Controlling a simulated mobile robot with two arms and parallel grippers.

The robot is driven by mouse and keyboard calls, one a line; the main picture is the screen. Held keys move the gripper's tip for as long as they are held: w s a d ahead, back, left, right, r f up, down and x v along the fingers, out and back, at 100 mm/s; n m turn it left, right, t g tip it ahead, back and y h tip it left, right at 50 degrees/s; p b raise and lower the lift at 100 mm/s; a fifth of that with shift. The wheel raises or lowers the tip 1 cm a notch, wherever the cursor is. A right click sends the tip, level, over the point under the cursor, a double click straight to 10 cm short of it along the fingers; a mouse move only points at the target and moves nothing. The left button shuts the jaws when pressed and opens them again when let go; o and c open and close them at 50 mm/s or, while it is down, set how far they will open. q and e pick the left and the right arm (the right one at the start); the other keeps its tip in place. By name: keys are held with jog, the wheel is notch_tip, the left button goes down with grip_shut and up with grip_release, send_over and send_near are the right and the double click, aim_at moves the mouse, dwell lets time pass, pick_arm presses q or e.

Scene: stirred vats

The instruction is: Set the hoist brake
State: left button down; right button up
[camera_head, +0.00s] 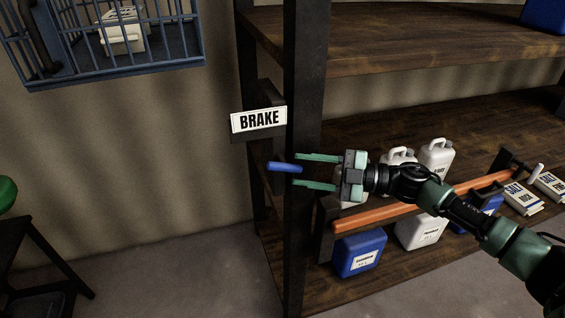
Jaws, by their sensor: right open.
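A white sign reading BRAKE (259,120) is fixed to the dark post of the shelf. Below it a short blue handle (280,167) sticks out across the post, nearly level. My right gripper (297,169) reaches in from the right with its two green fingers apart, one above and one below the handle's right end in the picture. The fingers do not press on the handle, and I cannot tell exactly how deep it lies between them. The handle's mounting is hard to make out against the dark post. My left gripper is out of view.
A blue barred cage (110,74) hangs upper left. A dark stand (38,246) is lower left. Floor between is clear.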

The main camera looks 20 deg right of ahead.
aim_at(293, 168)
jog(key=p+x, duration=0.1)
jog(key=x, duration=0.4)
jog(key=shift+w+a+p, duration=0.1)
jog(key=shift+a+p, duration=0.05)
jog(key=shift+p, duration=0.15)
jog(key=shift+c, duration=0.2)
